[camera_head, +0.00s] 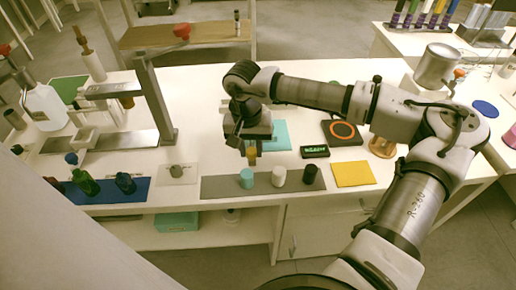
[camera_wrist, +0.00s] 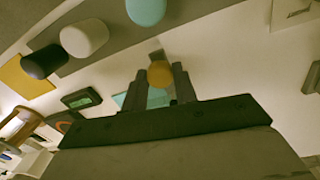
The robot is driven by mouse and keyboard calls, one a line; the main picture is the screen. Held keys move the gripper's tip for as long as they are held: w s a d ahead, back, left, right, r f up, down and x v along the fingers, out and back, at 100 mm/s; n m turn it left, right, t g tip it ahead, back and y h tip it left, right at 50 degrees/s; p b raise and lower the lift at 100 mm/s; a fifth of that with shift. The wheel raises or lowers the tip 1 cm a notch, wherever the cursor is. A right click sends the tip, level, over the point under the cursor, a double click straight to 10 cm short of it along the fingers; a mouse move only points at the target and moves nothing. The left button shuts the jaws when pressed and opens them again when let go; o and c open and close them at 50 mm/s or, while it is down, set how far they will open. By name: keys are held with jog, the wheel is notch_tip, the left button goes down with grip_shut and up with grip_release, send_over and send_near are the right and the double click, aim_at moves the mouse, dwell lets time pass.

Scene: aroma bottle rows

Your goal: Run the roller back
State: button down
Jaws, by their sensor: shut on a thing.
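My gripper (camera_head: 252,149) points down over the back edge of the grey mat (camera_head: 225,188). It is shut on a small amber-orange piece (camera_wrist: 159,74), whose rounded end shows between the fingers in the wrist view. Most of this piece is hidden by the fingers, so I cannot tell for sure that it is the roller. In the head view the piece appears just behind the teal-capped bottle (camera_head: 246,178). A white-capped bottle (camera_head: 279,175) and a black-capped bottle (camera_head: 311,174) stand in a row to its right on the mat.
A blue mat (camera_head: 105,196) with dark bottles lies at the left, beside a press stand (camera_head: 155,105). A yellow mat (camera_head: 353,174), a small display (camera_head: 315,151) and a black plate with an orange ring (camera_head: 342,131) lie to the right. A teal mat (camera_head: 275,135) lies behind my gripper.

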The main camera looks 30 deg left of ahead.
jog(key=shift+s+a, duration=0.15)
jog(key=c, duration=1.1)
grip_release()
jog(key=shift+a, duration=0.1)
jog(key=shift+r, duration=0.1)
jog(key=shift+r, duration=0.25)
notch_tip(320, 180, up, 13)
jog(key=b, duration=0.1)
jog(key=shift+s+a, duration=0.15)
jog(key=shift+a, duration=0.1)
jog(key=shift+r, duration=0.1)
